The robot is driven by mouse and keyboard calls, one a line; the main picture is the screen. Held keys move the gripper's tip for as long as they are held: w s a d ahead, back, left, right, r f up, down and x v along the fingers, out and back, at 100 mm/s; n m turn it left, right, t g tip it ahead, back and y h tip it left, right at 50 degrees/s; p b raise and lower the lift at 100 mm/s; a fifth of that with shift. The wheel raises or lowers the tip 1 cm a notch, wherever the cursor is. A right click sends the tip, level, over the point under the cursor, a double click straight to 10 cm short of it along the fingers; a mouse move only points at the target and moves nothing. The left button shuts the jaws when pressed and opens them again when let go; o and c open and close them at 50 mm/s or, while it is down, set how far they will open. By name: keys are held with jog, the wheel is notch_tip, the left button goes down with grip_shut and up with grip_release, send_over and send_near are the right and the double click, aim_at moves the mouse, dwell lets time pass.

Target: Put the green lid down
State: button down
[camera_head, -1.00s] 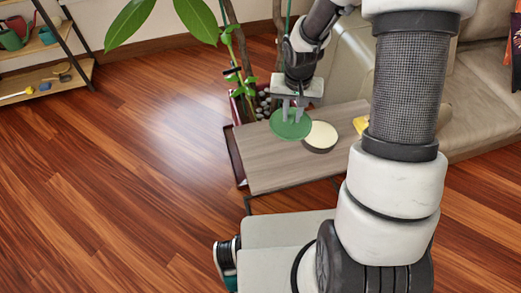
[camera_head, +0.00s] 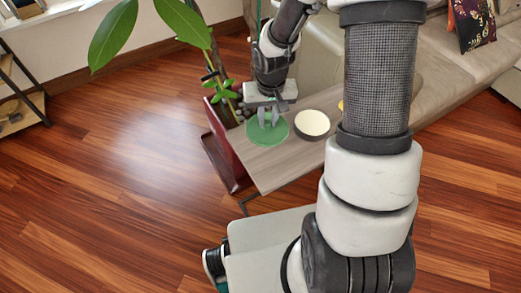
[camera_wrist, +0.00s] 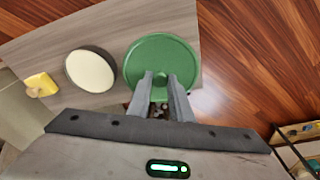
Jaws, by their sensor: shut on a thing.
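The green lid (camera_head: 279,131) is a round disc at the left end of the wooden table (camera_head: 268,172). It also shows in the wrist view (camera_wrist: 160,52), near the table's end edge. My gripper (camera_head: 268,122) is above the lid with its fingers pointing down, and in the wrist view the fingers (camera_wrist: 161,78) are shut on the lid's small central knob. The knob is mostly hidden between the fingertips. I cannot tell whether the lid touches the table top.
A dark round bowl with a cream inside (camera_head: 312,124) stands just right of the lid. A yellow object (camera_wrist: 41,85) lies beyond it. A potted plant (camera_head: 222,90) with a red planter is behind the table's left end. A beige sofa (camera_head: 450,75) is behind.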

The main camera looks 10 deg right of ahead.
jog(key=shift+s+a+f, duration=0.1)
jog(key=shift+a+f, duration=0.1)
jog(key=shift+f, duration=0.05)
notch_tip(320, 180, down, 10)
jog(key=b, duration=0.3)
jog(key=shift+r, duration=0.2)
jog(key=shift+f, duration=0.25)
jog(key=c, duration=1.6)
grip_release()
jog(key=shift+r, duration=0.1)
